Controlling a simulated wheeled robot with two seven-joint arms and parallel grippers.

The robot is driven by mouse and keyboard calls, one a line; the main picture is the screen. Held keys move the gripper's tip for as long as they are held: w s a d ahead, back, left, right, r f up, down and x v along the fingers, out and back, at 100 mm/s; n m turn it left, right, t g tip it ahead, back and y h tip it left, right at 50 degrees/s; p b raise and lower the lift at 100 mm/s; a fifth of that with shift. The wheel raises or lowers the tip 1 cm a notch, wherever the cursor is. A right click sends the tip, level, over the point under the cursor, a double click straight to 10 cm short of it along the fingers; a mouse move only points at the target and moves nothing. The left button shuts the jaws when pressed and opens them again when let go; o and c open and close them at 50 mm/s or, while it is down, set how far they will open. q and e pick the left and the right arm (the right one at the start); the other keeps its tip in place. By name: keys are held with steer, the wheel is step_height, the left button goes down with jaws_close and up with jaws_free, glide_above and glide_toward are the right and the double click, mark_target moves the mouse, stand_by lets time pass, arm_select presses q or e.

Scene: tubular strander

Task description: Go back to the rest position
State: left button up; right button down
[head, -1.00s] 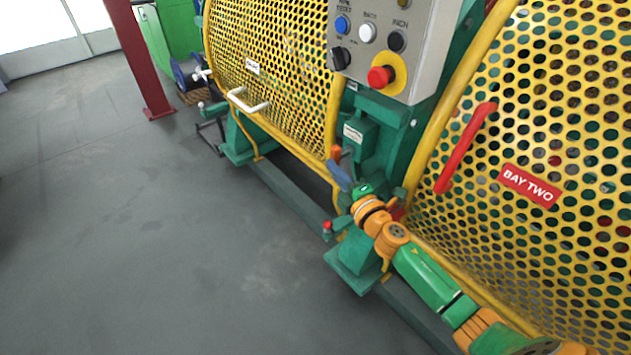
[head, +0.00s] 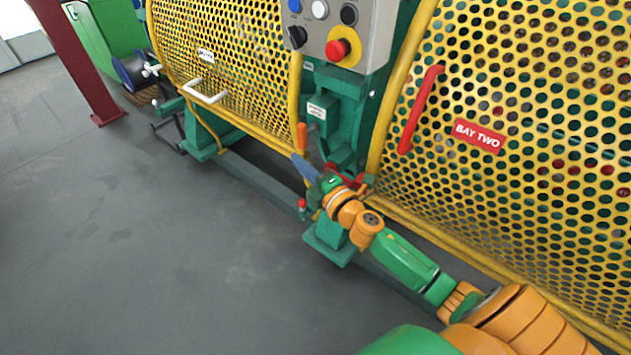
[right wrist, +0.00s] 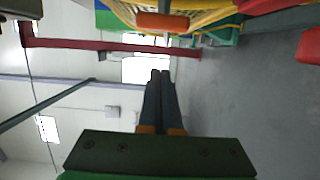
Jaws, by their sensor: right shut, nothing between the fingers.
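My right gripper (head: 304,168) shows in the head view at the end of my green and orange right arm, which reaches in from the lower right. Its blue-grey fingers are in front of the green machine stand between the two yellow mesh guards. In the right wrist view the fingers (right wrist: 160,82) lie together, with nothing between them, and point at open hall space. An orange handle (right wrist: 162,22) shows beyond them near the top edge. My left gripper is out of view.
The BAY TWO guard (head: 530,80) with its red handle (head: 421,110) stands right of the arm. The other guard (head: 245,70) has a white handle (head: 205,92). A control box (head: 375,35) is above. Grey floor (head: 130,260) is clear at left. A red post (head: 80,65) stands behind.

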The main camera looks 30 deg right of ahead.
steer(key=s, duration=0.7)
steer(key=s+d+f+m+g+h, duration=0.2)
steer(key=s+f+m+g, duration=0.25)
steer(key=f, duration=0.85)
steer(key=s+d+f+m+g+h, duration=0.1)
steer(key=s+d+f+m+g, duration=0.25)
steer(key=f, duration=0.85)
steer(key=s+a+f+m+g, duration=0.4)
steer(key=s+f+m, duration=0.1)
steer(key=s+f, duration=0.55)
steer(key=s+a+f+m+g+y+p, duration=0.1)
steer(key=s+a+f+m+g, duration=0.15)
steer(key=s, duration=0.65)
steer(key=s+a+f+m+g+p, duration=0.1)
steer(key=s+a+f+g, duration=0.2)
steer(key=s, duration=0.5)
step_height(320, 180, up, 18)
steer(key=p, duration=1.6)
steer(key=shift+w+a+f, duration=0.15)
steer(key=shift+w+f, duration=0.05)
steer(key=shift+t, duration=0.25)
